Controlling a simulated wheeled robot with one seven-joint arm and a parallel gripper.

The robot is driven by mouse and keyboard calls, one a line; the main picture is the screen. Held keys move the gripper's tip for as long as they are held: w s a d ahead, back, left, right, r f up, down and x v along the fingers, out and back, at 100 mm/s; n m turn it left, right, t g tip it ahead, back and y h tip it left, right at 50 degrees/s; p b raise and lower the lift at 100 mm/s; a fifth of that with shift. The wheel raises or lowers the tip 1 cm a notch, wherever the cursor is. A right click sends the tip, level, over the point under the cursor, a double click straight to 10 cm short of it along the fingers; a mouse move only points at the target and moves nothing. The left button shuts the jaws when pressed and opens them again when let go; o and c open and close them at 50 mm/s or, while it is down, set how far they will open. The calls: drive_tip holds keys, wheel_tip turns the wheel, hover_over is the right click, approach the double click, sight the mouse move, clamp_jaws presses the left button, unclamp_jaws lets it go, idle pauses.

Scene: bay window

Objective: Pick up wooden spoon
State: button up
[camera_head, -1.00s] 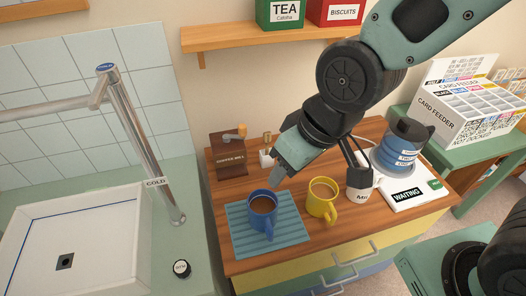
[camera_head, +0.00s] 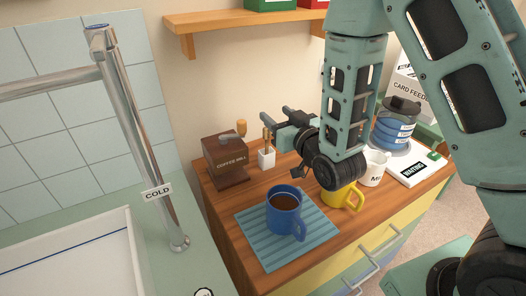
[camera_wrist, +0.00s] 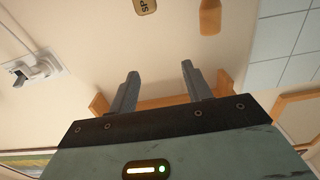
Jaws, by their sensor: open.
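A thin wooden handle-like piece, probably the wooden spoon (camera_head: 266,136), stands upright in a small white pot (camera_head: 267,160) on the wooden counter. My gripper (camera_head: 274,113) is just above and to the right of it, level and pointing toward the wall. At the top edge of that view is a tan piece lettered "SP" (camera_wrist: 145,6), cut off, which may be the spoon's end. It lies beyond the fingertips, not between them.
A brown coffee mill (camera_head: 226,161) stands left of the pot. A blue mug (camera_head: 284,203) sits on a blue mat (camera_head: 262,240) in front. A yellow mug (camera_head: 352,199) and white mug (camera_head: 376,166) are right, below my arm. A shelf (camera_head: 235,25) is above.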

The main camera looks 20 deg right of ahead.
drive_tip(key=b, duration=0.8)
approach(268, 133)
drive_tip(key=w, duration=0.5)
drive_tip(key=shift+a+f, duration=0.25)
drive_tip(key=shift+a, duration=0.15)
drive_tip(key=shift+w+f+b, duration=0.15)
drive_tip(key=shift+w+b, duration=0.2)
drive_tip(key=shift+w+a+b, duration=0.25)
drive_tip(key=shift+w+b, duration=0.65)
drive_tip(key=shift+b, duration=0.1)
drive_tip(key=w, duration=0.3)
drive_tip(key=w+a, duration=0.1)
drive_tip(key=shift+w+r+p, duration=0.3)
drive_tip(key=shift+w+p, duration=0.05)
drive_tip(key=shift+w, duration=0.05)
clamp_jaws()
